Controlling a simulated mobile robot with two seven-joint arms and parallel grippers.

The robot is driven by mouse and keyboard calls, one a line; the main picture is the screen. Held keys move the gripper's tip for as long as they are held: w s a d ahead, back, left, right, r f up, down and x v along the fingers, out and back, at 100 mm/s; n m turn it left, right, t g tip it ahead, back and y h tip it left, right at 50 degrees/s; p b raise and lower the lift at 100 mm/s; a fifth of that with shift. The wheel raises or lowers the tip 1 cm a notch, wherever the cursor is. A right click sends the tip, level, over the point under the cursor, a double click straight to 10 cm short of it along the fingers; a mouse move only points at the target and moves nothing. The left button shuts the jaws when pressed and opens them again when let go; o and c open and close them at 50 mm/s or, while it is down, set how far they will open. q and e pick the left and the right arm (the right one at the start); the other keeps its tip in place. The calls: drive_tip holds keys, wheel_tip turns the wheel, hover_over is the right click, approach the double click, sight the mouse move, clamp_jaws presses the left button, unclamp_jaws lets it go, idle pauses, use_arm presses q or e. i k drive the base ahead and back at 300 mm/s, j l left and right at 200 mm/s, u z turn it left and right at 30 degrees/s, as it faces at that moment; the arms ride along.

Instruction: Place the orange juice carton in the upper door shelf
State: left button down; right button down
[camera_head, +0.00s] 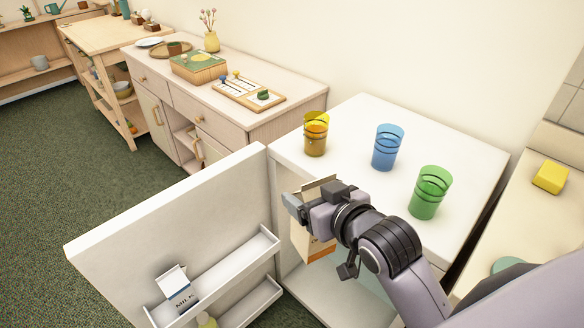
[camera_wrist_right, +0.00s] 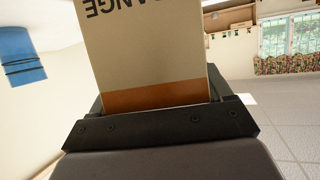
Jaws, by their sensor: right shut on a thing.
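The orange juice carton (camera_head: 318,250) is white-beige with an orange band. It is held at the open front of the white cabinet, beside the open door (camera_head: 170,220). My right gripper (camera_head: 312,200) is shut on it and hides part of it. In the right wrist view the carton (camera_wrist_right: 145,50) stands between the jaws (camera_wrist_right: 160,120), its lettering upside down. The upper door shelf (camera_head: 225,272) is a white bin on the door's inner face, with a milk carton (camera_head: 177,290) at its left end. Its right part looks free. My left gripper is not in view.
A lower door shelf (camera_head: 262,303) sits below, with a yellowish-green item partly visible. On the cabinet top (camera_head: 345,185) stand a yellow cup (camera_head: 316,135), a blue cup (camera_head: 387,148) and a green cup (camera_head: 430,193). A wooden sideboard (camera_head: 235,125) is behind the door.

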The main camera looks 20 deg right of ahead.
sight(243, 260)
drive_tip(key=k+j+z, duration=0.25)
drive_tip(key=z, duration=0.15)
drive_tip(key=k+z, duration=0.4)
drive_tip(key=k+j, duration=0.05)
